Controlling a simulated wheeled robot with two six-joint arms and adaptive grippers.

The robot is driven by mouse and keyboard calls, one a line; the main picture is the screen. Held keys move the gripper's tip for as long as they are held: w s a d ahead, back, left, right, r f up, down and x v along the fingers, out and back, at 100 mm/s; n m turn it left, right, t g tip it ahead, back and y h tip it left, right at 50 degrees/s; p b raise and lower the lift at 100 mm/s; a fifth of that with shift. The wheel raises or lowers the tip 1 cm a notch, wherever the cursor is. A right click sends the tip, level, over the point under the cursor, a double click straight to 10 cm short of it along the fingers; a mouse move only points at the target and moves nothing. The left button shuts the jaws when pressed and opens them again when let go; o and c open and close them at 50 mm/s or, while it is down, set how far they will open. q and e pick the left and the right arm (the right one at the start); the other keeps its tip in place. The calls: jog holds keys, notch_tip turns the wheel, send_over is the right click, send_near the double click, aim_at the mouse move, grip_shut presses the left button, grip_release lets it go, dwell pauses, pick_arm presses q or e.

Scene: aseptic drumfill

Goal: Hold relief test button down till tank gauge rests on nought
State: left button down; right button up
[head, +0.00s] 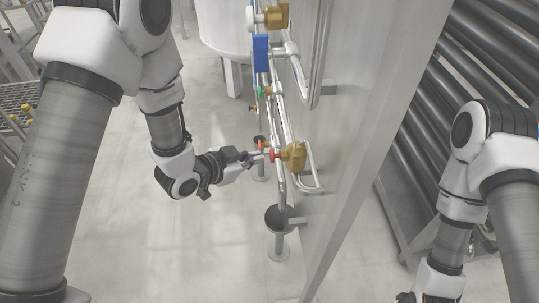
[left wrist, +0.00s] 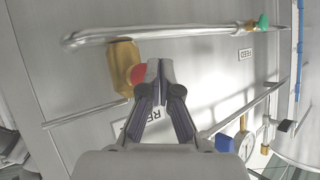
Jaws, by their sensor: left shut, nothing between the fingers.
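A red button (head: 272,155) sits on the end of a brass valve body (head: 293,156) on the pipework. My left gripper (head: 262,154) is shut and empty, with its fingertips right at the button. In the left wrist view, the shut fingertips (left wrist: 158,71) partly overlap the edge of the red button (left wrist: 138,74), beside the brass body (left wrist: 122,66). I cannot tell whether they touch it or whether it is pressed in. A small round pale-faced dial (left wrist: 246,145) shows at lower right; its needle is too small to read. My right gripper's fingers are outside the head view.
A steel panel (head: 350,150) stands right behind the pipes. A blue-handled valve (head: 261,52) and a green part (head: 261,91) sit farther along. A funnel-topped drain (head: 279,219) stands below. Dark rollers (head: 480,60) are at right. The floor at left is open.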

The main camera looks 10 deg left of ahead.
pick_arm(q)
jog(key=shift+d, duration=0.1)
dwell(0.4)
jog(key=shift+w+d, duration=0.1)
jog(key=shift+d, duration=0.25)
jog(key=shift+w+d, duration=0.2)
jog(key=shift+d, duration=0.3)
dwell(0.6)
jog(key=shift+a, duration=0.1)
dwell(3.0)
jog(key=shift+s+a, duration=0.3)
jog(key=shift+a, duration=0.55)
jog(key=shift+s+a, duration=0.25)
jog(key=shift+a, duration=0.55)
jog(key=shift+s+a, duration=0.2)
jog(key=shift+a, duration=0.65)
jog(key=shift+s+a, duration=0.25)
jog(key=shift+a, duration=0.55)
